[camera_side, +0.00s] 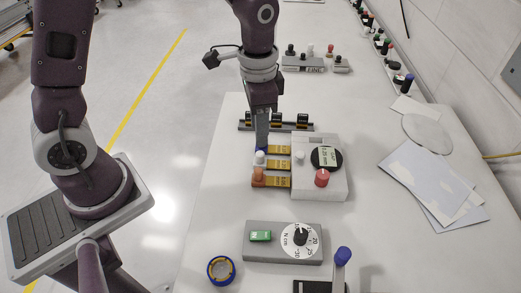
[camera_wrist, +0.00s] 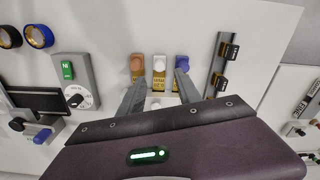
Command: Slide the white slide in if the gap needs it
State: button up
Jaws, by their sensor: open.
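The white slide (camera_side: 260,158) sits between a blue slide and an orange slide (camera_side: 258,172) on the left side of a white fixture (camera_side: 310,187). Each slide has a brass-coloured plate. In the wrist view the white slide (camera_wrist: 160,63) is between the orange slide (camera_wrist: 136,62) and the blue slide (camera_wrist: 182,62). My gripper (camera_wrist: 160,82) is open and empty there, its fingers apart on either side of the white slide's line. In the side view my gripper (camera_side: 262,143) is by the blue slide's end and partly hides it. Contact cannot be told.
The fixture carries a dark round gauge (camera_side: 327,157), too small to read surely, and a red knob (camera_side: 322,177). A dark rack (camera_side: 276,125) stands behind. A grey dial box (camera_side: 284,242) and a blue-yellow ring (camera_side: 221,270) are in front. Papers (camera_side: 430,180) lie right.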

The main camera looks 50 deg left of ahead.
aim_at(260, 153)
notch_tip(260, 153, down, 8)
jog(key=shift+d+r, duration=0.1)
jog(key=shift+c, duration=0.2)
grip_shut()
